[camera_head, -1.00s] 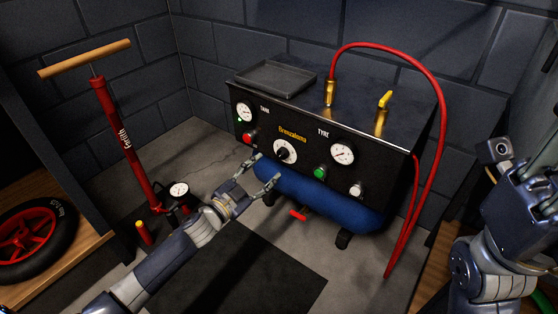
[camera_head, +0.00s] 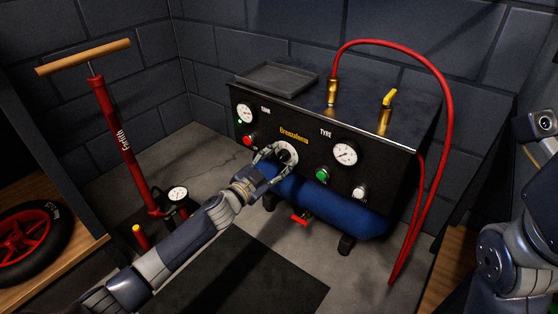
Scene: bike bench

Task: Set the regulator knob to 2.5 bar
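The regulator knob (camera_head: 286,153) is black on a white round dial, in the middle of the compressor's black front panel (camera_head: 312,158). My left gripper (camera_head: 281,156) is at the dial, its fingers spread apart with the knob between their tips. The fingers hide part of the dial; I cannot tell whether they touch the knob. The knob's pointer and scale are too small to read. The tank gauge (camera_head: 244,113) is to the left of the knob and the tyre gauge (camera_head: 345,153) to the right. My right gripper is out of frame; only its arm shows at the right edge.
A red button (camera_head: 247,141), a green button (camera_head: 322,175) and a white button (camera_head: 359,193) sit on the panel. A red hose (camera_head: 446,130) loops at the right. A blue tank (camera_head: 325,207) is below. A floor pump (camera_head: 122,140) and a wheel (camera_head: 30,240) are at left.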

